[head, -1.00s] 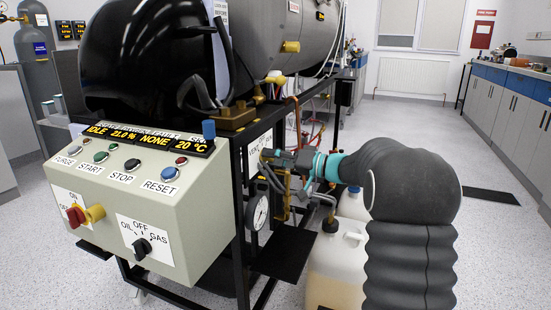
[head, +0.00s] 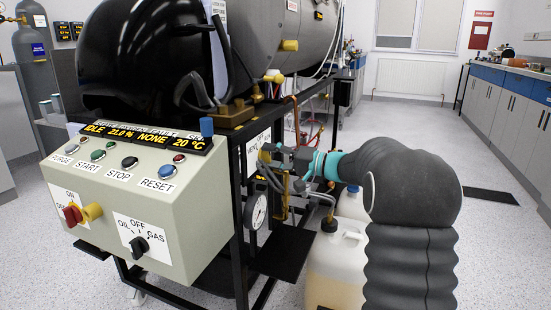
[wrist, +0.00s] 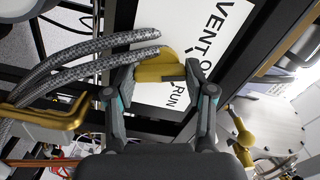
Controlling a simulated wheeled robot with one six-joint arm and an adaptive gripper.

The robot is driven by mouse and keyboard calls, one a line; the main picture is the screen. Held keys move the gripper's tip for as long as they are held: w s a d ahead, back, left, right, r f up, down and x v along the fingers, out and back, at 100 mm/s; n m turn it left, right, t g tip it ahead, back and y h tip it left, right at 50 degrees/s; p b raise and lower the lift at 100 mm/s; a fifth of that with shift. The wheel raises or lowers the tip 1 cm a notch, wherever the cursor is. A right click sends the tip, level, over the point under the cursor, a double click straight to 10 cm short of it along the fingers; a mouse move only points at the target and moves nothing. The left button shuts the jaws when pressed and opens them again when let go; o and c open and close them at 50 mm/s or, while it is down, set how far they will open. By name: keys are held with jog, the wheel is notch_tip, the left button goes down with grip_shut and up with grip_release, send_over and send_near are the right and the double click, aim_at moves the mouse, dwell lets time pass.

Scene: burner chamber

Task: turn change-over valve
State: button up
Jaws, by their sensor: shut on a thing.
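The change-over valve shows a yellow handle (wrist: 155,68) in the wrist view, in front of a white label (wrist: 190,45) reading "VENT" and "RUN". My gripper (wrist: 157,88) has its two fingers on either side of this handle and is shut on it. In the head view my gripper (head: 285,160) is at the rig's right side, by the white "VENT" label (head: 258,142). The handle is small there and partly hidden by the gripper.
Braided hoses (wrist: 80,65) run close to the left finger. A brass pipe (wrist: 50,118) is at left and a yellow fitting (wrist: 242,135) at right. A pressure gauge (head: 256,211) hangs below the gripper. White jugs (head: 335,262) stand on the floor.

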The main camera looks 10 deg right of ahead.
jog(key=shift+a+r+m+p, duration=0.1)
jog(key=shift+m+p, duration=0.1)
jog(key=shift+m, duration=0.7)
jog(key=shift+a+m+p, duration=0.1)
jog(key=shift+m+p, duration=0.05)
jog(key=shift+m, duration=0.75)
jog(key=o, duration=1.2)
jog(key=shift+a, duration=0.15)
jog(key=shift+c, duration=0.2)
jog(key=shift+d, duration=0.2)
jog(key=shift+d, duration=0.1)
jog(key=v, duration=1.2)
